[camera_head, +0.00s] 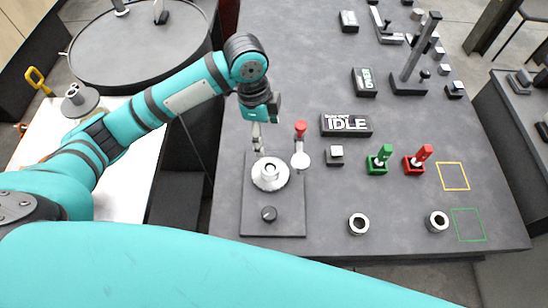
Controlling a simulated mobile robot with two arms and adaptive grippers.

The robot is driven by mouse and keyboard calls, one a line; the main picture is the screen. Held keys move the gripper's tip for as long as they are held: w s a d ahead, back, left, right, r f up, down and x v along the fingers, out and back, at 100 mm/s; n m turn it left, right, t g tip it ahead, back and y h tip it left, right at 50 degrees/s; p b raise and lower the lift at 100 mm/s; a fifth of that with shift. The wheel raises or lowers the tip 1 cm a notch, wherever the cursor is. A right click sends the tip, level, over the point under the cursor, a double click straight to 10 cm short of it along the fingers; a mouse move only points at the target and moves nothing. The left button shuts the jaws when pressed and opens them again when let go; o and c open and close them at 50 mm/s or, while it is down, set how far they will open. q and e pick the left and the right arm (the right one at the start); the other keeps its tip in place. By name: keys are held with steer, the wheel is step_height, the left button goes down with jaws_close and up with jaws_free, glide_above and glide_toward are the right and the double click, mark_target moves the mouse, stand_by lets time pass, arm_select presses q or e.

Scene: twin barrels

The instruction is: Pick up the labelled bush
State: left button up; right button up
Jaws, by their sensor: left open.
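Two short metallic bushes with dark bores stand on the grey table: one bush (358,224) near the front middle, another bush (437,222) to its right. No label can be read on either. A ring-shaped metal piece (270,173) sits on the dark fixture plate (291,224). My left gripper (260,140) points down just above and behind that metal piece. It is open, and I see nothing held in it. My right gripper is out of view.
A red-topped lever (300,130) stands beside the metal piece. A sign reading IDLE (346,125) lies behind it. Green (379,162) and red (417,162) handled blocks stand to the right. Yellow (453,176) and green (468,224) outlines mark empty table areas.

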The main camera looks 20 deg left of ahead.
arm_select(q)
glide_above(270, 168)
steer(key=f, duration=0.4)
steer(key=f+p, duration=0.1)
steer(key=f, duration=0.2)
steer(key=shift+s+a, duration=0.2)
steer(key=shift+s, duration=0.2)
steer(key=f, duration=0.3)
steer(key=shift+w+d, duration=0.2)
steer(key=shift+f+p, duration=0.3)
steer(key=shift+f, duration=0.55)
step_height(270, 168, down, 4)
steer(key=shift+r+p, duration=0.15)
steer(key=shift+p, duration=0.3)
steer(key=shift+w+f, duration=0.1)
steer(key=shift+f, duration=0.4)
steer(key=c, duration=1.5)
jaws_close()
steer(key=shift+w+r, duration=0.1)
steer(key=shift+r, duration=0.3)
step_height(270, 168, up, 11)
steer(key=shift+f+p, duration=0.15)
steer(key=shift+p, duration=0.3)
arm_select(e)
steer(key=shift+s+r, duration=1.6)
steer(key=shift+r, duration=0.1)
